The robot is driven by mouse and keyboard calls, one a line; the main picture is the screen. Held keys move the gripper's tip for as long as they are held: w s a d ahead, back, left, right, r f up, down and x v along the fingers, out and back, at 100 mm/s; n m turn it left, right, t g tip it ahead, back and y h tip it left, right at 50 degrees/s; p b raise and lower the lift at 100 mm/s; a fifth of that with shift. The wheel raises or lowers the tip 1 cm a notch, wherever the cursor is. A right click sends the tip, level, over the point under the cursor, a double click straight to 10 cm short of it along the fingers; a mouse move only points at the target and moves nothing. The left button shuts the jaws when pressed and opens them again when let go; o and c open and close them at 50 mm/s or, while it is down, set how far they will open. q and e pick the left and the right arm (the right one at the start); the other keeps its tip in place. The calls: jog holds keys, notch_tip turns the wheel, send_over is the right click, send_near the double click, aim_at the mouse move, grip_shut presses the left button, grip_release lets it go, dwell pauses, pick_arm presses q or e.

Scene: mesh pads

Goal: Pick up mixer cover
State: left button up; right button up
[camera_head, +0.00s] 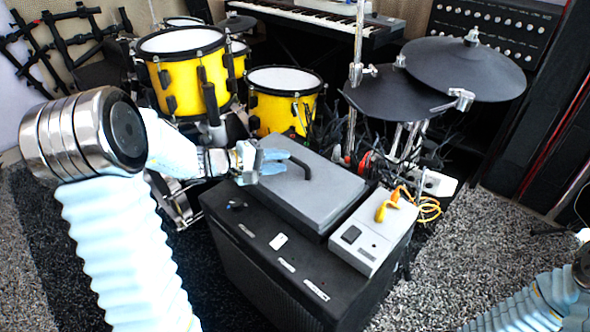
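The mixer cover appears to be the grey, flat, box-like lid (322,199) with a dark handle (301,168) on its top. It lies on a black case (262,263) in the middle of the view. My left gripper (280,161) is at the cover's far left edge, just left of the handle. Its two light blue fingers are apart, with nothing seen between them. I cannot tell whether they touch the cover. Only part of my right arm shows, at the lower right; its gripper is not in view.
A grey box with a black switch (351,234) and yellow cables (392,203) lies right of the cover. Yellow drums (188,80) and dark cymbal pads (465,68) stand behind. A keyboard (318,20) is at the back.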

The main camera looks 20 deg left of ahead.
aim_at(291, 159)
pick_arm(q)
jog(key=x, duration=0.5)
jog(key=shift+w+r, duration=0.1)
grip_shut()
